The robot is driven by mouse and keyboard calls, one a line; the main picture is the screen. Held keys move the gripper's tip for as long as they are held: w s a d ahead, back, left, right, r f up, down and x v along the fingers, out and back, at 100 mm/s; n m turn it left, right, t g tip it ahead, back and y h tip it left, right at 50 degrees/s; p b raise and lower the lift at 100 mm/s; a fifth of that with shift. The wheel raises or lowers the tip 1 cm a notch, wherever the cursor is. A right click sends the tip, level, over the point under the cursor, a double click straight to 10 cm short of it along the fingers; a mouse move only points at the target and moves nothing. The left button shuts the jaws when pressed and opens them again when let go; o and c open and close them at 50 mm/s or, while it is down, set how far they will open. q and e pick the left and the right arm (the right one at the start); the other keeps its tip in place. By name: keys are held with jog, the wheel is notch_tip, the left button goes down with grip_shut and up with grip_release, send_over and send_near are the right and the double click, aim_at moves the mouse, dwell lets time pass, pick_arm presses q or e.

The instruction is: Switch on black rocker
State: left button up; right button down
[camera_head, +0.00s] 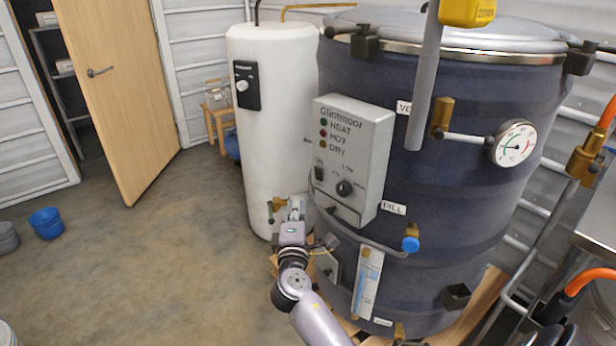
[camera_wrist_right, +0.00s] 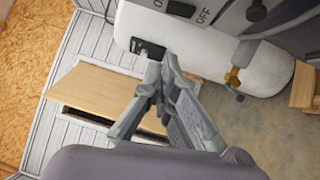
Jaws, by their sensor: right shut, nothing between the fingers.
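The black rocker (camera_head: 319,173) is on the lower left of the grey control box (camera_head: 366,125), which is fixed to the dark blue vessel. In the right wrist view a dark switch (camera_wrist_right: 181,8) at the top edge, beside the ON and OFF lettering, looks like this rocker; which way it is tipped is too small to tell. My right gripper (camera_head: 296,205) is below and left of the box, apart from the rocker in the picture. Its fingers (camera_wrist_right: 168,62) are closed together and empty in the right wrist view. My left gripper is not in view.
A black knob (camera_head: 344,188) sits right of the rocker. The white tank (camera_head: 275,130) stands close on the left. A blue-handled valve (camera_head: 410,243) and a gauge tube (camera_head: 368,285) are on the vessel below the box. The floor (camera_head: 150,260) at left is largely clear.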

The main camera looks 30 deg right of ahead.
aim_at(318, 174)
jog(key=w+d+r+p, duration=0.1)
jog(key=w+d, duration=0.7)
jog(key=d, duration=0.1)
jog(key=shift+p, duration=0.35)
jog(key=shift+a+r, duration=0.1)
jog(key=shift+s, duration=0.1)
jog(key=shift+d+r, duration=0.2)
jog(key=shift+d, duration=0.15)
